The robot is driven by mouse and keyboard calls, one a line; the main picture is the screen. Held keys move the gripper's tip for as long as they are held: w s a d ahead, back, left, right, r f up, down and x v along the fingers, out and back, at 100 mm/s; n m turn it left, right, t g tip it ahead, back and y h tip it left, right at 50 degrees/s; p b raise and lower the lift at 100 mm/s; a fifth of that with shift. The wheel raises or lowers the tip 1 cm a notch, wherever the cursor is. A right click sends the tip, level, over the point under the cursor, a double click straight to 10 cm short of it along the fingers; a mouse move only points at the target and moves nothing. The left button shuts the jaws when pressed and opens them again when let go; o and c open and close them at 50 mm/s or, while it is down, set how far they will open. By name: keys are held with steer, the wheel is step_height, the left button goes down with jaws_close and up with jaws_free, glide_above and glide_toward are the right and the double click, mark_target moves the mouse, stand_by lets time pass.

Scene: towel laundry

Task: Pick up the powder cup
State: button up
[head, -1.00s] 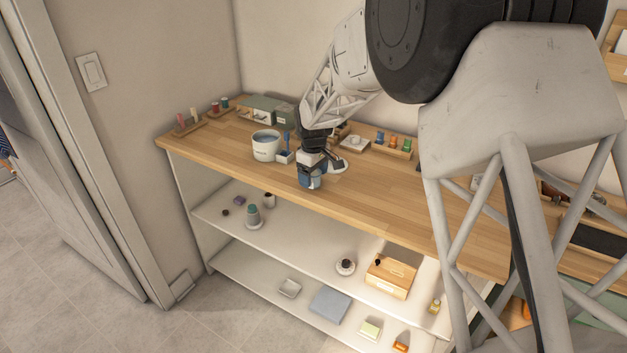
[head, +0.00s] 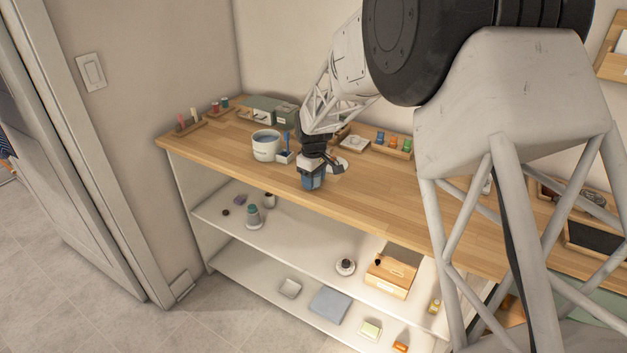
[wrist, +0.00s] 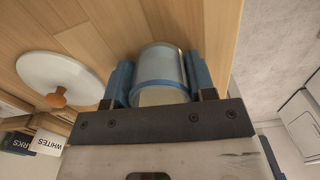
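The powder cup, a pale see-through cup with a blue band (wrist: 160,70), stands between the two blue fingers of my gripper (wrist: 160,85) in the wrist view. The fingers lie along its two sides with hardly any gap; whether they press on it I cannot tell. In the head view my gripper (head: 312,178) points down over the counter near its front edge, and the arm and fingers hide most of the cup.
A white round lid with a wooden knob (wrist: 60,82) lies beside the cup on the wooden counter (head: 400,205). A white tub (head: 265,150) stands to the left. A wooden tray of small coloured bottles (head: 393,148) is behind right. The counter's front edge is close.

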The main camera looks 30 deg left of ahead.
steer(key=c, duration=0.3)
steer(key=shift+r, duration=0.1)
steer(key=shift+r, duration=0.7)
step_height(320, 180, up, 2)
steer(key=shift+r, duration=0.1)
steer(key=s+d+r, duration=0.1)
steer(key=s+d, duration=0.9)
steer(key=s, duration=0.1)
steer(key=shift+s+d, duration=0.35)
steer(key=shift+d, duration=0.05)
steer(key=shift+r, duration=0.1)
